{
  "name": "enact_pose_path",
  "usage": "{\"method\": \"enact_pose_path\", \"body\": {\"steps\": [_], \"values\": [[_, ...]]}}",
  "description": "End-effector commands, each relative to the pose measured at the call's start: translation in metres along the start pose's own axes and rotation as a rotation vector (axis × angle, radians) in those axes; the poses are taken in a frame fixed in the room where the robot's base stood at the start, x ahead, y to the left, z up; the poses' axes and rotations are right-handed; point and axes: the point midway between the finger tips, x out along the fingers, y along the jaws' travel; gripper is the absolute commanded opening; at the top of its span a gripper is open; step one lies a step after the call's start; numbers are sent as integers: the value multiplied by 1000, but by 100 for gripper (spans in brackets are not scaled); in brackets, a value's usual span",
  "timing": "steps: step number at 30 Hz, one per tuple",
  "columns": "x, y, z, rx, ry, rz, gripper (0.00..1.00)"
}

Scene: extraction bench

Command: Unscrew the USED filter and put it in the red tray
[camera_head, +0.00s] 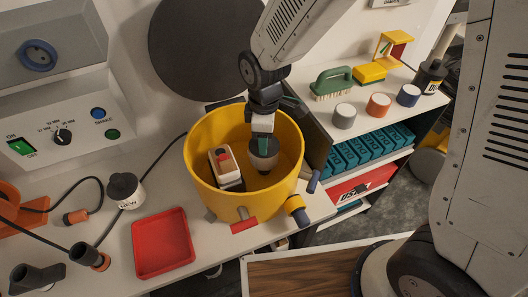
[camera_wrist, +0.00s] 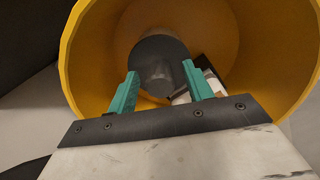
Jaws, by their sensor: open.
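A dark grey round part (camera_head: 263,160), likely the used filter though no label shows, stands inside the yellow drum (camera_head: 220,200). In the wrist view this part (camera_wrist: 157,50) has a raised grip on top. My gripper (camera_head: 263,132) reaches down into the drum just above it. In the wrist view my gripper's (camera_wrist: 160,84) teal fingers are open, one on each side of the grip; I cannot tell whether they touch it. The red tray (camera_head: 162,243) lies empty on the bench, left of the drum. A white, dark-topped filter marked NEW (camera_head: 128,195) stands above the tray.
A white and orange block (camera_head: 225,168) sits in the drum beside the grey part. The drum's wall surrounds my gripper. Black cables and hose ends lie at left. A shelf (camera_head: 340,130) with a brush, several coloured pots and teal boxes stands at right.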

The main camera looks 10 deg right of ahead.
Motion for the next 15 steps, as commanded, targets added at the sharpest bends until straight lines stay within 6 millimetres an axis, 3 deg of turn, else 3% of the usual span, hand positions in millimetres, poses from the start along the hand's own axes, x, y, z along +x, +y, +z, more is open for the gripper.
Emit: {"method": "enact_pose_path", "body": {"steps": [15], "values": [[0, 0, 0, 803, 0, 0, 51]]}}
